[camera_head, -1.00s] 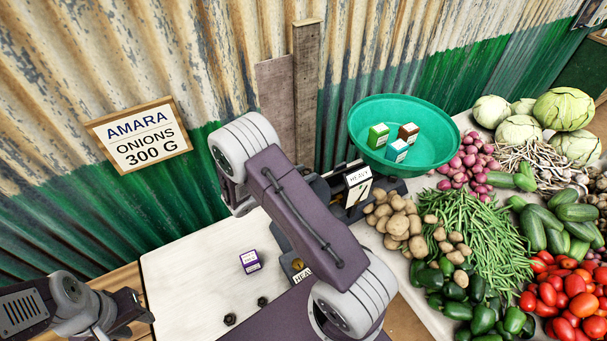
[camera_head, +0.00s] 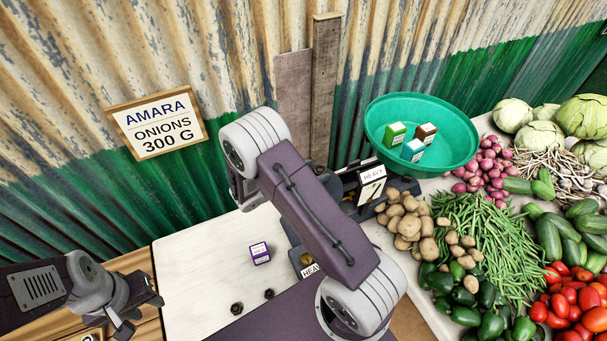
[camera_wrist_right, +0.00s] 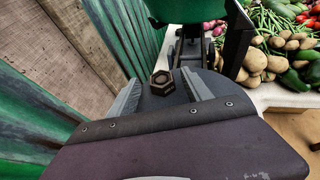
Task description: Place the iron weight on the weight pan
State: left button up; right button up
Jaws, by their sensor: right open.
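A dark hexagonal iron weight (camera_wrist_right: 161,83) sits on the dark round weight pan (camera_wrist_right: 207,82) in the right wrist view. My right gripper (camera_wrist_right: 160,76) is open, with one grey finger on each side of the weight and visible gaps between. In the head view my right arm hides this weight, the pan and most of that gripper. My left gripper (camera_head: 138,313) is at the lower left, empty, its fingers spread, apart from the scale. The scale's large green bowl (camera_head: 421,132) holds several small boxes.
Two small dark weights (camera_head: 237,308) and a purple box (camera_head: 260,253) stand on the white board (camera_head: 190,275). A HEAVY dial (camera_head: 372,186) stands in front of the bowl. Potatoes (camera_head: 405,222), beans and other vegetables crowd the right. A corrugated wall (camera_head: 240,60) closes the back.

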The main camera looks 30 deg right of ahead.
jog(key=b+v, duration=0.1)
jog(key=v, duration=0.9)
jog(key=shift+a, duration=0.15)
jog(key=s+m+g, duration=0.1)
jog(key=s+f+m+g+y, duration=0.1)
jog(key=s, duration=0.1)
jog(key=s+d+m+y, duration=0.1)
jog(key=s, duration=0.1)
jog(key=shift+s+f+m+g, duration=0.2)
jog(key=shift+f+m+g, duration=0.05)
jog(key=shift+m+g, duration=0.15)
jog(key=s+a+m+t+y, duration=0.1)
jog(key=s+a+m+y, duration=0.6)
jog(key=m+y, duration=0.4)
jog(key=a+f+m, duration=0.1)
jog(key=m, duration=0.4)
jog(key=shift+m+t, duration=0.3)
jog(key=shift+s, duration=0.15)
